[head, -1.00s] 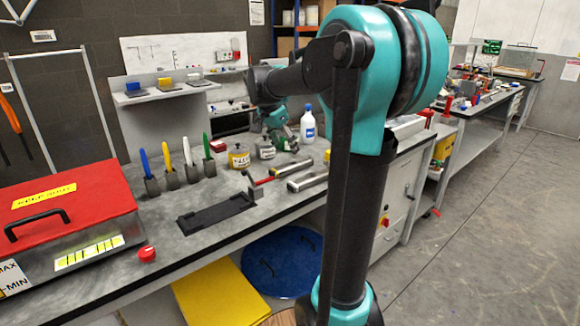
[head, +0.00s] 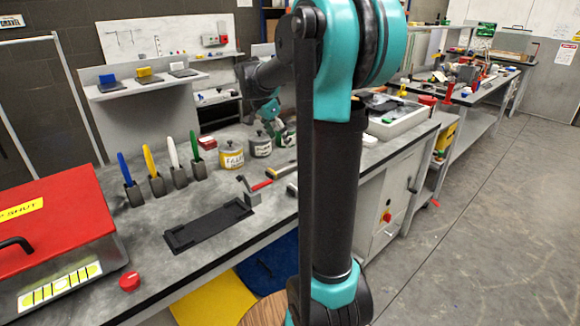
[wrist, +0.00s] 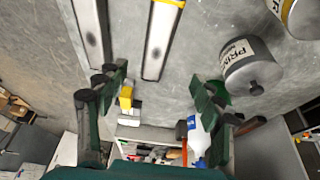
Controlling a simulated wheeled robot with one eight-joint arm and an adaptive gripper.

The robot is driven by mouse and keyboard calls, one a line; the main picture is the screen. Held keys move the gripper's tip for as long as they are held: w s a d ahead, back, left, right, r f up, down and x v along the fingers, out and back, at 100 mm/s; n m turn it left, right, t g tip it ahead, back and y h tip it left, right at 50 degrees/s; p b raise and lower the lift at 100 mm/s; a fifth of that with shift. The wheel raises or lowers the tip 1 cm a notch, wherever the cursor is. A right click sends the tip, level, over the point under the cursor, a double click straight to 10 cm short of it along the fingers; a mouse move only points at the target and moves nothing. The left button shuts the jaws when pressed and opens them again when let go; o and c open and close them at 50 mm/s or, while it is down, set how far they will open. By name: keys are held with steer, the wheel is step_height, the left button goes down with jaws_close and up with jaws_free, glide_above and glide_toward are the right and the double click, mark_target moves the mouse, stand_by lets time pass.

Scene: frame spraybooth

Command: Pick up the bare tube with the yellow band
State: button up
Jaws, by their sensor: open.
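The bare tube with the yellow band (wrist: 160,40) lies on the bench. In the wrist view its near end sits ahead of my open fingers, with the yellow band near the top edge. It also shows in the head view (head: 282,170), just left of my arm. A second bare tube (wrist: 93,32) lies to its left, apart from it. My gripper (wrist: 160,85) is open and empty; neither finger touches a tube. In the head view my gripper (head: 283,138) is beside the cans, partly hidden by my arm.
A primer can (wrist: 250,68) stands right of the banded tube. A white bottle (wrist: 198,140) shows beyond my fingers.

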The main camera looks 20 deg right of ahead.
glide_above(290, 163)
steer(key=a, duration=0.2)
step_height(290, 163, down, 6)
steer(key=shift+r, duration=0.1)
steer(key=shift+s+x, duration=0.2)
steer(key=shift+x, duration=1.15)
steer(key=shift+s+x, duration=0.15)
steer(key=shift+x, duration=1.2)
steer(key=c, duration=1.4)
